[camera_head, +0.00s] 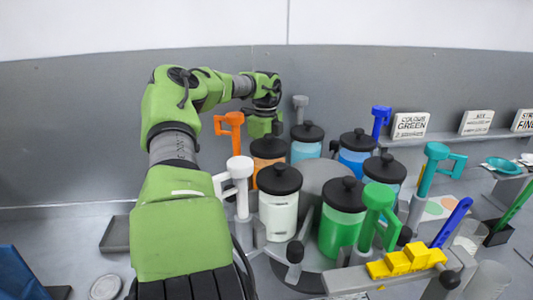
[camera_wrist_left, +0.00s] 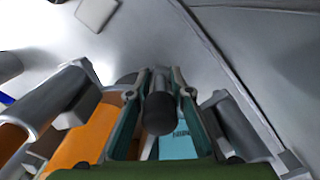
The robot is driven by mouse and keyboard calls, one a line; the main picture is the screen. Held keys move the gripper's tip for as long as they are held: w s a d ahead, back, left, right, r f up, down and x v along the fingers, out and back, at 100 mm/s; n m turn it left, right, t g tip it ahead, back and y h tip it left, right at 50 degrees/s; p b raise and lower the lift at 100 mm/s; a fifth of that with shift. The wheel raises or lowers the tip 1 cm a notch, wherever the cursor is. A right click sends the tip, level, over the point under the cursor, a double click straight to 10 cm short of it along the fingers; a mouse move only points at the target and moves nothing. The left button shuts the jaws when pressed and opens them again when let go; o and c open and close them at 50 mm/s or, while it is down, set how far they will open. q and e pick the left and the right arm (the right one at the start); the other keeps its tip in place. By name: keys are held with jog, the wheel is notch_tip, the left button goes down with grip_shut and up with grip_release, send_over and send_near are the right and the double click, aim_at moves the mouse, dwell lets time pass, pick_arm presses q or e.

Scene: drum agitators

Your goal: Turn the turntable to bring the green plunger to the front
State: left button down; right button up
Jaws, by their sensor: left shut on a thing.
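The green plunger (camera_head: 377,210) stands upright at the front right of the turntable (camera_head: 322,174), just right of the jar of green liquid (camera_head: 342,230). My left arm reaches over the left side to the far back of the turntable. My left gripper (camera_head: 272,128) points down there, near the orange and light blue jars. In the left wrist view its fingers are shut on a dark, round-ended peg (camera_wrist_left: 160,112), apparently one of the turntable's knobs. In the head view the fingertips and that peg are mostly hidden. My right gripper is in neither view.
Black-lidded jars ring the turntable. White (camera_head: 239,185), orange (camera_head: 232,128), grey (camera_head: 300,108), blue (camera_head: 380,120) and teal (camera_head: 432,170) plungers stand around it. Black-ended knobs (camera_head: 295,252) stick up at the front. A yellow block (camera_head: 405,262) sits at front right; signs stand behind.

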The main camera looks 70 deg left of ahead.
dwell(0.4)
pick_arm(q)
jog(key=c, duration=1.8)
grip_release()
jog(key=shift+w, duration=0.1)
notch_tip(320, 180, up, 12)
jog(key=shift+r, duration=0.1)
